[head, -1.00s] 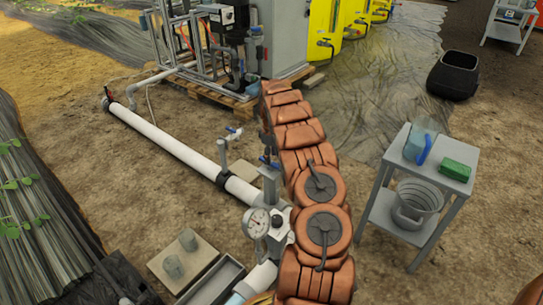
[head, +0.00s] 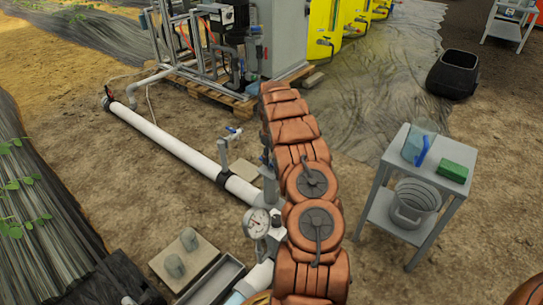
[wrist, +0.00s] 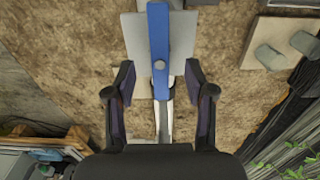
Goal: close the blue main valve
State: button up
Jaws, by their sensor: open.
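In the wrist view, a blue lever handle (wrist: 159,40) with a round pale bolt lies lengthwise up and down the picture, over a light grey block (wrist: 136,38). I take it to be the main valve's handle. My gripper (wrist: 160,82) is open, one finger on each side of the handle's lower end line, with clear gaps. No contact with the handle shows. How far the fingertips are from it in depth is hard to tell. In the head view my arm hides the gripper and most of this valve.
A white pipe (head: 165,140) runs along the ground, with a small blue-levered riser (head: 224,150) and a pressure gauge (head: 257,223). A grey cart (head: 446,207) stands right of my arm. The pump skid (head: 215,70) stands behind. Open soil lies between.

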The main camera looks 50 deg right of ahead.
aim_at(272, 162)
jog(key=shift+f+p, duration=0.35)
jog(key=shift+f, duration=1.7)
grip_shut()
jog(key=shift+r+m, duration=0.15)
jog(key=shift+m, duration=0.45)
jog(key=m+p, duration=0.1)
jog(key=m, duration=0.2)
jog(key=shift+p, duration=0.3)
jog(key=m+p, duration=0.2)
jog(key=m, duration=0.3)
jog(key=shift+r+m, duration=0.15)
jog(key=shift+m, duration=0.15)
jog(key=m+p, duration=0.2)
jog(key=m, duration=0.1)
jog(key=m+p, duration=0.2)
jog(key=m, duration=0.1)
jog(key=shift+m+p, duration=0.3)
jog(key=shift+p, duration=0.05)
jog(key=m, duration=0.1)
jog(key=m+p, duration=0.1)
jog(key=m, duration=0.1)
jog(key=shift+d+f, duration=0.1)
jog(key=shift+f, duration=0.1)
